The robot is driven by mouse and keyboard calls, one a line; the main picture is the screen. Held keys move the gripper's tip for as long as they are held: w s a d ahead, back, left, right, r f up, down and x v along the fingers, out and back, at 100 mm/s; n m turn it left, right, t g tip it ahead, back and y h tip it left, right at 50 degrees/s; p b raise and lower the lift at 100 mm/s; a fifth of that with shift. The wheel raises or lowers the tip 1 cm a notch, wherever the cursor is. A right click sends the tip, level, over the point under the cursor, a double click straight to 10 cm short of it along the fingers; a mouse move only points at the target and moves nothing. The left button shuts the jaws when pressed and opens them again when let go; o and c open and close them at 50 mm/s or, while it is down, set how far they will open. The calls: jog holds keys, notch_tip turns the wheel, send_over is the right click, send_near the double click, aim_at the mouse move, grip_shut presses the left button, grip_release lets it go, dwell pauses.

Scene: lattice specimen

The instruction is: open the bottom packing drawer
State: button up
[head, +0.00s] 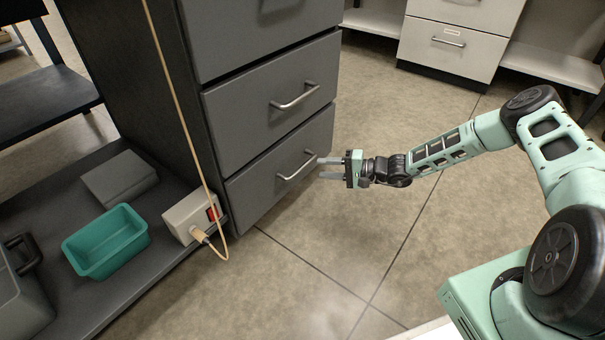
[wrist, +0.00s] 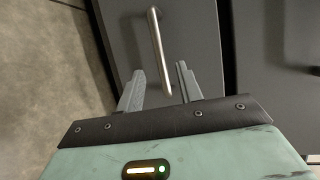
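The bottom packing drawer (head: 262,188) is the lowest grey drawer of the cabinet and looks shut, its front in line with the drawer above. Its silver bar handle (head: 297,168) is on the front. My gripper (head: 319,168) is open and empty, fingers pointing at the drawer near the handle's right end. In the wrist view the handle (wrist: 155,45) runs up the picture, with its lower end between the fingertips of my gripper (wrist: 160,72). The fingers are not shut on it. I cannot tell whether either finger touches it.
The middle drawer (head: 265,112) above also looks shut. A hanging cord (head: 180,100) runs to a power box (head: 190,217) left of the cabinet. A teal bin (head: 106,242) stands on the low shelf. Floor (head: 330,240) in front of the drawer is clear apart from my arm.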

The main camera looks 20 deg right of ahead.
aim_at(303, 166)
jog(key=shift+b+x, duration=1.75)
jog(key=shift+x, duration=2.25)
grip_shut()
